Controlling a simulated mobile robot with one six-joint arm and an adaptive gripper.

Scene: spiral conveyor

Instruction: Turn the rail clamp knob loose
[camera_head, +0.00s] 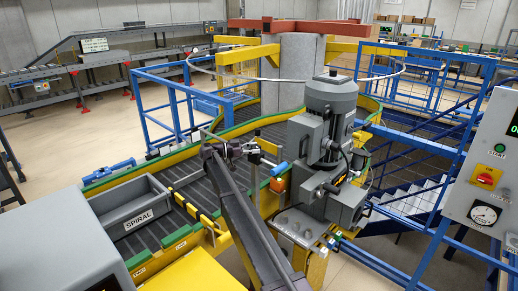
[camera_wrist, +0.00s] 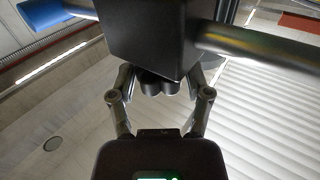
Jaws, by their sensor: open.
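In the wrist view, a dark lobed knob (camera_wrist: 158,84) sits under a black clamp block (camera_wrist: 150,38). My gripper (camera_wrist: 160,88) is open, with one finger on each side of the knob. I cannot tell whether either finger touches it. A round metal rod (camera_wrist: 262,48) runs out of the block to the right, and a blue end cap (camera_wrist: 44,18) shows at the upper left. In the head view, my dark arm reaches up to my gripper (camera_head: 232,150) beside the conveyor's guide rail; a blue cap (camera_head: 279,169) shows nearby. The knob is too small to make out there.
A grey tote marked SPIRAL (camera_head: 133,207) sits on the conveyor at the left. A large grey motor unit (camera_head: 328,130) stands close to the right of my gripper. A control panel (camera_head: 485,170) is at the far right. Blue railings (camera_head: 172,110) surround the conveyor.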

